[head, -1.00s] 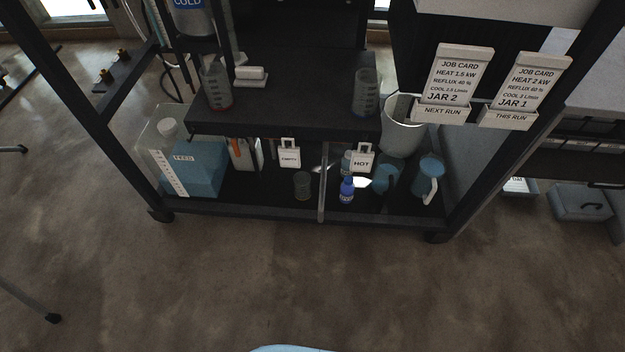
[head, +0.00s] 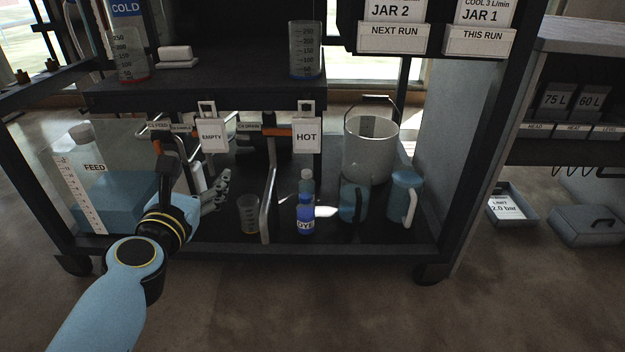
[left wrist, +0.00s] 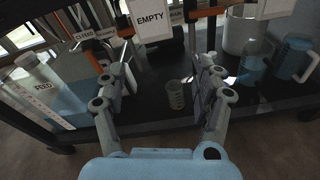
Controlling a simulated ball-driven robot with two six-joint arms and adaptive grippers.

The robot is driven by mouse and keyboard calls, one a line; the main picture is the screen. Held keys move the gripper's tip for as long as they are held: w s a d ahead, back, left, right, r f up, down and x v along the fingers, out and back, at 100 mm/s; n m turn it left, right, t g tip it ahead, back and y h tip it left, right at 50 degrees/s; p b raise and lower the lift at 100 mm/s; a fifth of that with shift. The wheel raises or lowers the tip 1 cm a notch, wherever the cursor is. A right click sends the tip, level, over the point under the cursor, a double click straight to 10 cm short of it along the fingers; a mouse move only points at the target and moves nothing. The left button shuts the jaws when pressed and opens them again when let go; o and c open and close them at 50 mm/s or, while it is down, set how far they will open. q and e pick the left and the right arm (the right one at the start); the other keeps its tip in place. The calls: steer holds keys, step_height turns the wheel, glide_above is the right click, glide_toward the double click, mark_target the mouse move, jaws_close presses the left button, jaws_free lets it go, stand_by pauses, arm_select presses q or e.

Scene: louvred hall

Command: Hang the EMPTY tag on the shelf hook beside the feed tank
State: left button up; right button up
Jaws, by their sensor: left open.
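The white EMPTY tag (head: 211,135) hangs upright below the front edge of the upper shelf; in the left wrist view the EMPTY tag (left wrist: 151,20) is at the top, beyond my fingers. The feed tank (head: 84,170), clear with blue liquid and a FEED label, stands on the lower shelf at the left. My left gripper (head: 222,188) is open and empty, below the tag and right of the tank; in the left wrist view my left gripper (left wrist: 166,75) has its fingers apart. I cannot make out the shelf hook beside the tank. My right gripper is not in view.
A HOT tag (head: 307,136) hangs right of the EMPTY tag. A small beaker (head: 248,214), a blue DYE bottle (head: 306,217), blue jugs (head: 404,197) and a white bucket (head: 371,145) stand on the lower shelf. A metal post (head: 268,205) rises at the shelf's front.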

mark_target(212, 139)
arm_select(q)
steer(key=w+n, duration=0.1)
steer(key=w, duration=0.2)
steer(key=w+r+n+b, duration=0.1)
steer(key=w, duration=0.2)
steer(key=w+r+n+t, duration=0.1)
steer(key=w, duration=0.3)
steer(key=shift+b, duration=0.35)
steer(key=shift+w, duration=0.7)
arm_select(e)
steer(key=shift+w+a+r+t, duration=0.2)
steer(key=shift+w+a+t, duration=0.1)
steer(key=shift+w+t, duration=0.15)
arm_select(q)
jaws_close()
